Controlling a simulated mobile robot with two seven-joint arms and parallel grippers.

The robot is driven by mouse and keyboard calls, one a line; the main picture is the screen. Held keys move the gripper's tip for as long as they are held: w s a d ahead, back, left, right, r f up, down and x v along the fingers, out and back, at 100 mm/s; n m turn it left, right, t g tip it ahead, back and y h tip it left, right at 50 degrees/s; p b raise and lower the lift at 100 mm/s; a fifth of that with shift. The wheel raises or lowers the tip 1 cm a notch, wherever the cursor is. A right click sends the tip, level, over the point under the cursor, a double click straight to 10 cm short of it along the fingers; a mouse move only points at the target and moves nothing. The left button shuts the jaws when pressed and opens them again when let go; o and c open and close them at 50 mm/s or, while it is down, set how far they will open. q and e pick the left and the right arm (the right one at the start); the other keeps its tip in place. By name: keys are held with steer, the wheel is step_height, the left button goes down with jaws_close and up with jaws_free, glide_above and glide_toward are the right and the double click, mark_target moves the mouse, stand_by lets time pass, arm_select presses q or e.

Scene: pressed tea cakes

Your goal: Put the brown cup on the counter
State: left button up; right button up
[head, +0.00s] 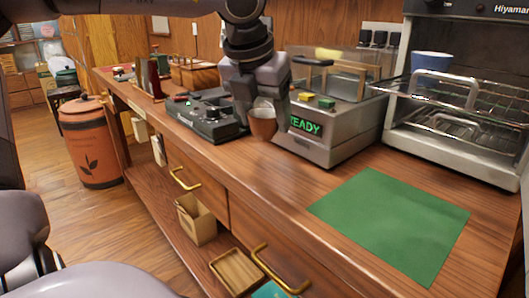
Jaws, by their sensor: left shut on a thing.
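The brown cup (263,125) is upright between the fingers of my left gripper (258,104), which is shut on it. The gripper comes down from above and hides part of the cup's rim. The cup appears over the wooden counter (262,166), in front of the grey machine with the green READY display (306,125). I cannot tell whether its base touches the counter. My right gripper is not in view.
A green mat (392,222) lies on the clear right part of the counter. An open oven (455,110) with wire racks and a blue cup (432,66) stands behind it. A dark control device (206,115) is left of the cup. Drawers with brass handles (280,272) face front.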

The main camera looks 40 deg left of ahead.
mark_target(262, 136)
arm_select(q)
steer(key=shift+f, duration=0.8)
step_height(262, 136, down, 4)
steer(key=shift+f+b, duration=0.1)
steer(key=shift+b, duration=0.5)
steer(key=shift+f, duration=0.15)
steer(key=o, duration=0.8)
steer(key=shift+o, duration=1.2)
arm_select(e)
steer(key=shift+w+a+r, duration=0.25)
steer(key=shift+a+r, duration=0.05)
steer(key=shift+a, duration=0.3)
